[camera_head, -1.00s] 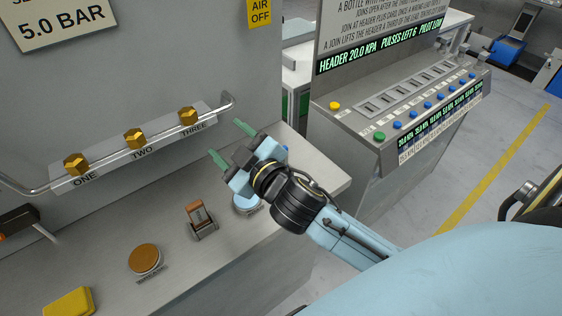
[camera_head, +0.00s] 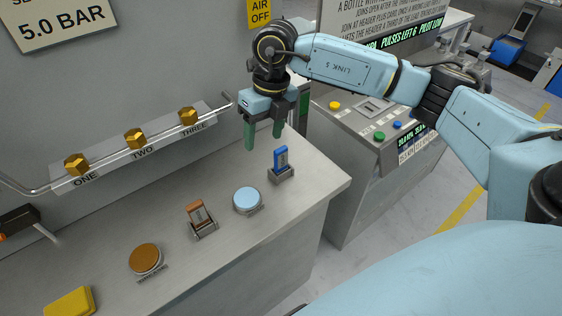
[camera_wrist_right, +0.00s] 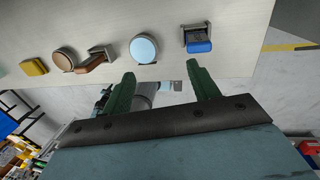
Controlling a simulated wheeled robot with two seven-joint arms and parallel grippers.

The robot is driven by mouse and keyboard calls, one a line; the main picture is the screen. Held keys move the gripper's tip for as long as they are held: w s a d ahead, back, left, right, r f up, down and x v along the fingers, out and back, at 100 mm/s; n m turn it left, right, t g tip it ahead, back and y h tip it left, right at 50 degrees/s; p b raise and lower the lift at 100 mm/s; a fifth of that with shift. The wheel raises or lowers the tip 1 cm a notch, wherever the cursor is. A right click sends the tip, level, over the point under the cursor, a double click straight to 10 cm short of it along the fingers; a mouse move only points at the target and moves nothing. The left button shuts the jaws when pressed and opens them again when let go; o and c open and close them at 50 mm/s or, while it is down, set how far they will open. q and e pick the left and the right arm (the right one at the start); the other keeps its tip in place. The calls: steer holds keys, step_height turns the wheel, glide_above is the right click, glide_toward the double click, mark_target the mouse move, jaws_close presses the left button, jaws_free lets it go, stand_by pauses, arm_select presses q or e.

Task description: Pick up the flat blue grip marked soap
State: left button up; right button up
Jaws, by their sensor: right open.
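The flat blue grip (camera_head: 281,157) stands upright in a small grey holder (camera_head: 281,174) near the right end of the grey bench. Its lettering is too small to read. In the right wrist view the blue grip (camera_wrist_right: 199,47) shows from above, beyond the fingertips and toward the right finger. My right gripper (camera_head: 263,143) points down with green fingers apart and empty, above the bench, a little left of and above the blue grip in the head view. It also shows in the right wrist view (camera_wrist_right: 161,75). My left gripper is not in view.
Left of the blue grip stand a light blue round disc (camera_head: 247,199), a brown grip in a holder (camera_head: 199,213), an orange-brown disc (camera_head: 145,258) and a yellow block (camera_head: 70,302). A rail with gold knobs (camera_head: 135,138) runs along the wall. A button console (camera_head: 370,120) stands right.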

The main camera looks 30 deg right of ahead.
steer(key=h, duration=0.2)
glide_above(281, 170)
steer(key=shift+w+a+r+m, duration=0.1)
steer(key=shift+r+m, duration=0.2)
steer(key=shift+r, duration=0.05)
step_height(281, 170, down, 7)
steer(key=shift+r, duration=0.1)
steer(key=shift+w+d+f, duration=0.1)
steer(key=shift+f, duration=0.95)
steer(key=shift+w+d+f, duration=0.1)
steer(key=shift+d+f, duration=0.05)
steer(key=shift+f, duration=0.85)
steer(key=shift+w+d+f, duration=0.1)
steer(key=shift+f, duration=0.95)
steer(key=c, duration=1.1)
steer(key=shift+r, duration=0.1)
